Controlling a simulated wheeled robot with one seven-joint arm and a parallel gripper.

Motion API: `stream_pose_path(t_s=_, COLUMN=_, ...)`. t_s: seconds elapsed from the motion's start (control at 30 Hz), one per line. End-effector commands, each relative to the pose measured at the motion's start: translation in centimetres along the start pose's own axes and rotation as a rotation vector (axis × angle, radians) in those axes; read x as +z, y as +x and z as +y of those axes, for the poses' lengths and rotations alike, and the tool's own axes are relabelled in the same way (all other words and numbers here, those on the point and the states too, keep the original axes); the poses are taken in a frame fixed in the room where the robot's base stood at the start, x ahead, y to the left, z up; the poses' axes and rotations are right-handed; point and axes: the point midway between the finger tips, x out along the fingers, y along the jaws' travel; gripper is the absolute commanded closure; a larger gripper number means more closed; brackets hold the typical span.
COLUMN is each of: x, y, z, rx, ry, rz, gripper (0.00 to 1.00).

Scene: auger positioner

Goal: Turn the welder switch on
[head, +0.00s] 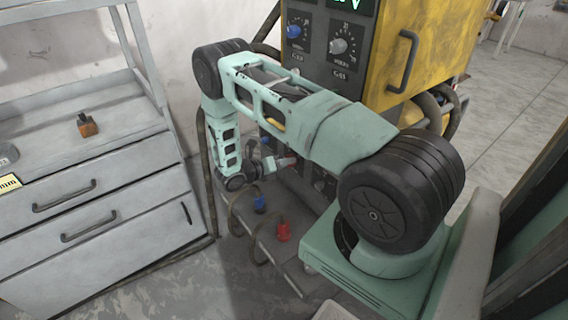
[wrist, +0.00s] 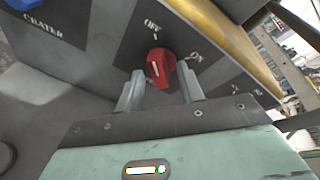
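The red welder switch (wrist: 161,68) is a knob on the dark front panel, with OFF printed above it and ON to its upper right in the wrist view. Its white mark points up, roughly toward OFF. My gripper (wrist: 161,75) is open, with one finger to the left of the knob and one to the right. Gaps show beside the knob; I cannot tell whether either finger touches it. In the head view, the yellow and grey welder (head: 428,45) stands behind my arm, and my gripper (head: 272,165) is close to its lower front, partly hidden.
A blue knob (head: 294,31) and a grey knob (head: 338,46) sit higher on the welder panel. Blue (head: 260,204) and red (head: 283,231) cable plugs are below my gripper. A grey drawer cabinet (head: 100,210) stands at left, with a small orange-brown object (head: 87,125) on top.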

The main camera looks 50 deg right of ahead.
Motion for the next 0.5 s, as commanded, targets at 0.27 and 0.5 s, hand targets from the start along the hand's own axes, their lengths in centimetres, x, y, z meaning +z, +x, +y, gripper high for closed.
stream_pose_path(t_s=0.27, x=-0.01, y=0.07, z=0.0, rx=0.0, ry=0.0, rz=0.0, gripper=0.71)
stream_pose_path(t_s=0.5, x=-0.02, y=0.06, z=0.0, rx=0.0, ry=0.0, rz=0.0, gripper=1.0)
